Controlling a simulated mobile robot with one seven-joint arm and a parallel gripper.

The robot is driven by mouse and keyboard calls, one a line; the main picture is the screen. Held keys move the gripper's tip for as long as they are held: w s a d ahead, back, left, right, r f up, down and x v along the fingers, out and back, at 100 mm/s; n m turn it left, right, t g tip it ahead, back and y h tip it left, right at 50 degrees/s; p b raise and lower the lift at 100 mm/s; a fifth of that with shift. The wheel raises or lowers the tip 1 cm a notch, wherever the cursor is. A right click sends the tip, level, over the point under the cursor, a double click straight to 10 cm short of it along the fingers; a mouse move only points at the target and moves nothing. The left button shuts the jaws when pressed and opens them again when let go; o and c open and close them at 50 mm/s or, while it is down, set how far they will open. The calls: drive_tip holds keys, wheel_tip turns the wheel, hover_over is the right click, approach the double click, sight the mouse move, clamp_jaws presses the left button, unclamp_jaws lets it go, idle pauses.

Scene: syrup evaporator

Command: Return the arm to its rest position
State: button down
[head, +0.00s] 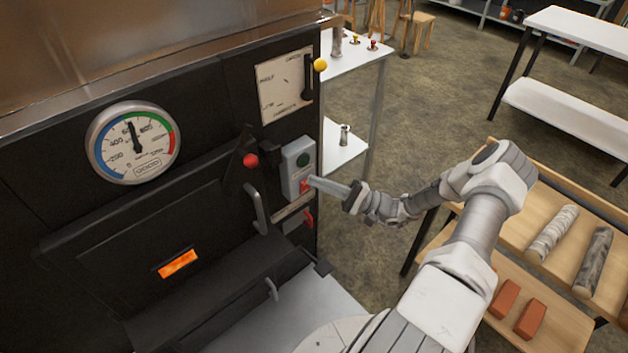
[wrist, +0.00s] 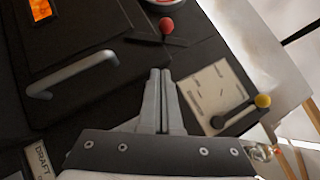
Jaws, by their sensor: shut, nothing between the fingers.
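My arm reaches from the lower right of the head view across to the black evaporator front (head: 60,215). My gripper (head: 312,181) is shut and empty, its tip close to a grey switch box (head: 295,160) with a dark green button above and a red part below. I cannot tell whether the tip touches the box. In the wrist view my gripper (wrist: 160,75) shows its two fingers pressed together, pointing at the black panel. The switch box does not show clearly there.
The evaporator carries a round gauge (head: 133,143), a red-knobbed lever (head: 250,160), a door handle (head: 260,207) and a yellow-knobbed slider (head: 320,65). A wooden rack (head: 515,232) with logs and bricks stands at the right. A white table (head: 590,25) stands behind. Open floor lies between.

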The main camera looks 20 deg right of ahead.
idle(0.3)
drive_tip(key=s+a+r+n+g+h+p, duration=0.1)
drive_tip(key=s+a+r+n+g+h, duration=0.2)
drive_tip(key=r, duration=0.4)
drive_tip(key=s+a+r+n+g+h+p, duration=0.1)
drive_tip(key=s+a+r+n+g+h, duration=0.2)
drive_tip(key=a+r+h, duration=0.4)
drive_tip(key=s+a+r+n+g+h+p, duration=0.1)
drive_tip(key=a+r+n+g+h, duration=0.2)
drive_tip(key=r+g, duration=0.35)
drive_tip(key=s+r+n+t+h+p, duration=0.1)
drive_tip(key=s+r+t+h, duration=0.1)
drive_tip(key=s+r+t, duration=0.3)
drive_tip(key=s+r+t+h, duration=0.15)
drive_tip(key=s+r, duration=0.25)
drive_tip(key=r, duration=0.4)
drive_tip(key=s+d+f+n+h+p, duration=0.1)
drive_tip(key=s+d+h+p, duration=0.1)
drive_tip(key=s, duration=0.4)
drive_tip(key=shift+s+d+h, duration=0.2)
drive_tip(key=shift+d+h, duration=0.15)
drive_tip(key=c, duration=1.6)
unclamp_jaws()
drive_tip(key=shift+f, duration=0.1)
